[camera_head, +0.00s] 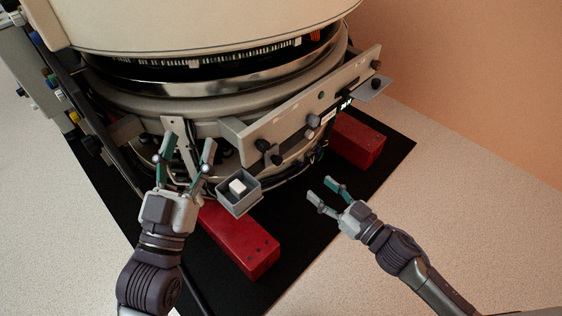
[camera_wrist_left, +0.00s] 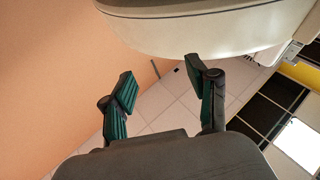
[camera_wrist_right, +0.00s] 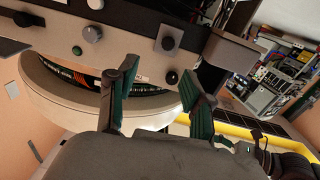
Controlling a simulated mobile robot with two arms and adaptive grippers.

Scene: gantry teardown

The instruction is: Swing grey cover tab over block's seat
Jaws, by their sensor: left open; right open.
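A flat grey tab (camera_head: 371,90) sticks out below the right end of the beige panel (camera_head: 330,93); it looks like the cover tab. The seat cannot be made out. My right gripper (camera_head: 320,188) is open and empty, below the panel and apart from it; the panel also shows in the right wrist view (camera_wrist_right: 130,42). My left gripper (camera_head: 187,146) is open and empty in front of the machine's lower ring, left of the panel.
Red feet (camera_head: 243,245) (camera_head: 357,140) rest on a black mat (camera_head: 285,262). Dark knobs (camera_head: 262,145) stick out of the panel. Open floor lies at the right.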

